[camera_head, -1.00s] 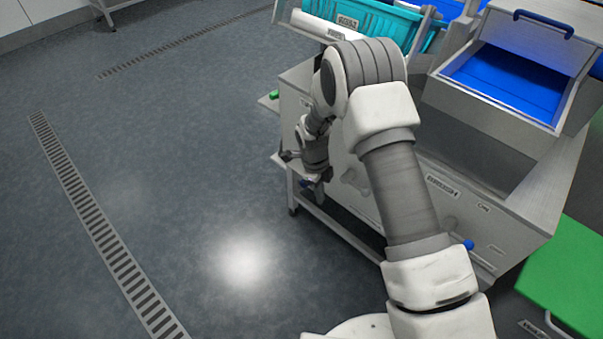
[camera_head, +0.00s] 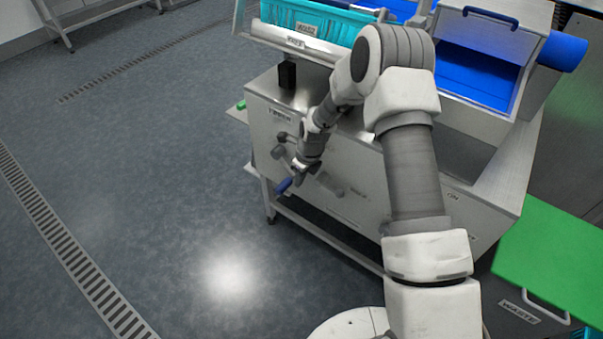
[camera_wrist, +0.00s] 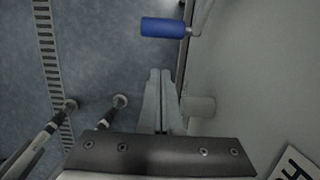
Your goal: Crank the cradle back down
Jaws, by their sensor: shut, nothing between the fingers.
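The crank's blue handle (camera_head: 284,185) sticks out from the front of the steel machine (camera_head: 262,120), low on its left side. In the wrist view the blue handle (camera_wrist: 163,27) lies just ahead of my fingertips, apart from them, with its pale crank arm (camera_wrist: 196,18) at its right end. My gripper (camera_wrist: 160,74) is shut and empty; in the head view it (camera_head: 298,170) is close beside the handle. The cradle (camera_head: 290,40) carries a teal crate (camera_head: 345,30) at the top of the machine, above a black post (camera_head: 287,74). My arm hides part of the machine's front.
A steel bin with a blue inside (camera_head: 480,78) stands at the back right. A green-topped waste bin (camera_head: 550,260) is at the right. Open floor (camera_head: 150,170) with drain grates (camera_head: 60,230) lies to the left.

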